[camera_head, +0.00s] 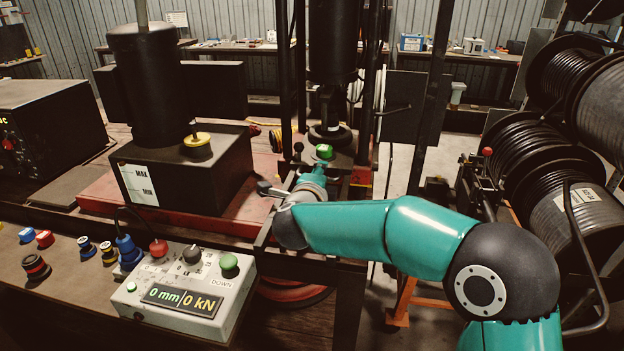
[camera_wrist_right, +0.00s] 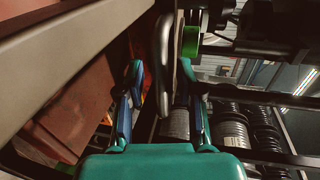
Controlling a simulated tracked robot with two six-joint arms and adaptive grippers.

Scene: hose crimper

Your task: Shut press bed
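The press stands at the middle back, with a dark vertical cylinder (camera_head: 333,45) between black posts. Below it lies a dark bed area with a green round part (camera_head: 323,151); a green part (camera_wrist_right: 190,42) also shows in the right wrist view. My right gripper (camera_head: 318,170) reaches in from the right, at the front of the press near the green part. In the right wrist view its two fingers (camera_wrist_right: 160,75) are apart, with a grey metal loop-like bar (camera_wrist_right: 163,50) between or just beyond them; contact cannot be told. My left gripper is not in view.
A control box (camera_head: 185,290) reading 0 mm and 0 kN stands at front left, with small coloured fittings beside it. A black pump tank (camera_head: 165,175) stands behind it. Hose reels (camera_head: 560,180) fill the right side. Back benches (camera_head: 230,47) are farther off.

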